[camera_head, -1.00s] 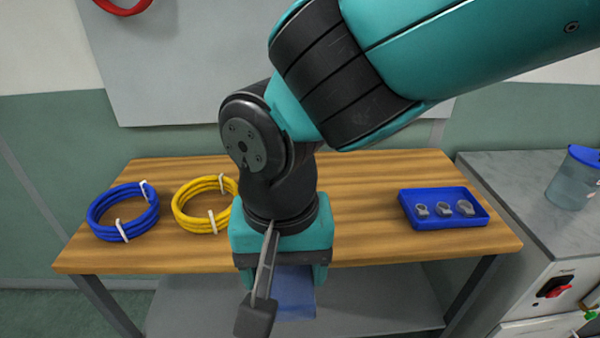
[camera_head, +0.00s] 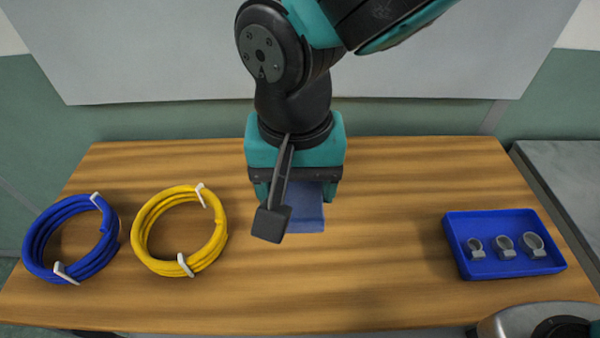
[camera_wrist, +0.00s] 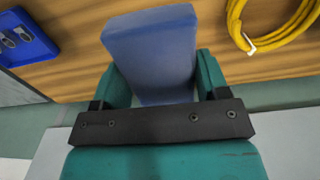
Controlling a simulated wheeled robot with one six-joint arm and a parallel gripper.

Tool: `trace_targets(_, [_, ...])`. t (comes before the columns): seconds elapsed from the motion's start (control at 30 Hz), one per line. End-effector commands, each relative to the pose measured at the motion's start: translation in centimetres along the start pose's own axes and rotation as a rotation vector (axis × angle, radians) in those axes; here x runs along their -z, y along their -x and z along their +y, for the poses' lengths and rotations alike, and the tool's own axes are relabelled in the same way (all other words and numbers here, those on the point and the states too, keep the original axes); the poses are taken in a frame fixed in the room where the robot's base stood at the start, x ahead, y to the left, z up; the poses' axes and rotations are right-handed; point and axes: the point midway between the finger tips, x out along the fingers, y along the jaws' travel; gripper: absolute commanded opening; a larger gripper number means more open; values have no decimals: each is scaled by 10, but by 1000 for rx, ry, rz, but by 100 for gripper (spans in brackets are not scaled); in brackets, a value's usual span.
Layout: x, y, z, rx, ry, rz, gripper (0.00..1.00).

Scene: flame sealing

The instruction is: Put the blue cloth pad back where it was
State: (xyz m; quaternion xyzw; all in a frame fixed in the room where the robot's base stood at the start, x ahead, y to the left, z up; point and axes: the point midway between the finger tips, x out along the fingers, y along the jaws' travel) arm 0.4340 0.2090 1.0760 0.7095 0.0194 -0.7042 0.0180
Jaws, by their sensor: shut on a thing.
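The blue cloth pad (camera_head: 308,212) hangs below my gripper (camera_head: 297,190) in the head view, over the middle of the wooden table (camera_head: 350,290). In the wrist view the pad (camera_wrist: 152,55) sits between the two teal fingers of my gripper (camera_wrist: 165,80). The gripper is shut on the pad. The pad's upper part is hidden by the gripper in the head view. I cannot tell its exact height above the table, but it seems held clear of the wood.
A blue cable coil (camera_head: 72,240) and a yellow cable coil (camera_head: 180,230) lie on the left of the table. A blue tray (camera_head: 500,272) with several metal clamps lies at the right. The wood between the yellow coil and the tray is clear.

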Motion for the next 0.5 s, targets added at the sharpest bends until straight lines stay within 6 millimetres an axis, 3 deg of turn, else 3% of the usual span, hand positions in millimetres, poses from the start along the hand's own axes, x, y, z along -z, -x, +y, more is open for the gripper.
trace_targets(0.3, [-2,-88,0,-7,3,-5,30])
trace_targets(0.5, [-3,-134,0,-5,4,-4,30])
